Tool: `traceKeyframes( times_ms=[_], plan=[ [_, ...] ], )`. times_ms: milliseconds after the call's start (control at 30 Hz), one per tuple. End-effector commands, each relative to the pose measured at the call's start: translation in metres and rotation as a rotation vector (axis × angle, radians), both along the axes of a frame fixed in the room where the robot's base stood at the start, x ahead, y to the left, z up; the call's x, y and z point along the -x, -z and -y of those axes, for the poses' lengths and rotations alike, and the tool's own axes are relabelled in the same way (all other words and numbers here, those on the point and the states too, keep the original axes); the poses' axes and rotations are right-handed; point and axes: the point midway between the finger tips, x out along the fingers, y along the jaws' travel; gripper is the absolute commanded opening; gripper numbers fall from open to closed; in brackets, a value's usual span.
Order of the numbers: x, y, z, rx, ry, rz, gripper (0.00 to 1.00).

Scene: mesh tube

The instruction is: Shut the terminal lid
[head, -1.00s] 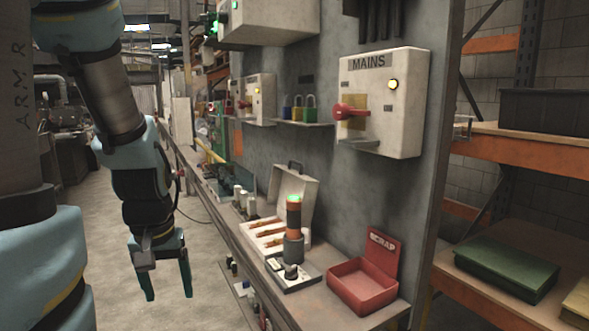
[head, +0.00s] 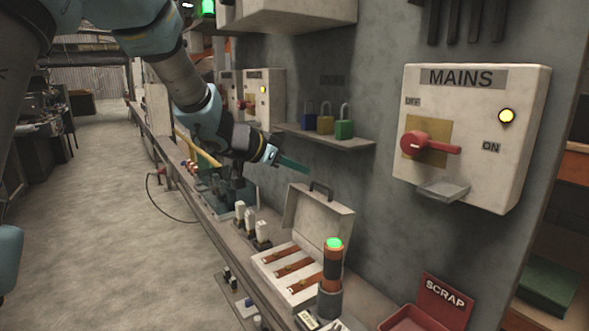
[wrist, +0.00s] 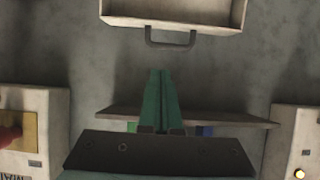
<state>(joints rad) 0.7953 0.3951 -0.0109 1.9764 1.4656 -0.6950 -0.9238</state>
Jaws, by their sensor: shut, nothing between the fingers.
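The terminal box (head: 258,272) stands on the bench with copper-coloured bars in it. Its pale lid (head: 335,225) stands open, upright at the back, with a dark handle (head: 321,188) on its top edge. The lid also shows upside down in the wrist view (wrist: 172,22), with its handle (wrist: 170,43) just beyond my fingertips. My gripper (head: 304,171) is shut and empty. It points toward the wall, above the lid and apart from it; its teal fingers (wrist: 160,72) lie together in the wrist view.
A shelf (head: 345,141) with several padlocks juts from the wall beside my gripper. A lamp post with a green top (head: 333,244) stands close in front of the box. The MAINS box (head: 535,130) and red SCRAP bin (head: 443,300) are to the right.

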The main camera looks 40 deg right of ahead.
Motion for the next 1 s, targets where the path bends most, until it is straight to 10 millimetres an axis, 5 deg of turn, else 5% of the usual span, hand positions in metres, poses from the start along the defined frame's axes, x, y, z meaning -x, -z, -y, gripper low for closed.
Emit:
traceKeyframes(
  times_ms=[600, 1000],
  plan=[
    [0.005, 0.045, 0.077, -0.001, 0.0, -0.001, 0.0],
    [0.005, 0.05, 0.084, -0.001, -0.001, 0.001, 0.0]
  ],
)
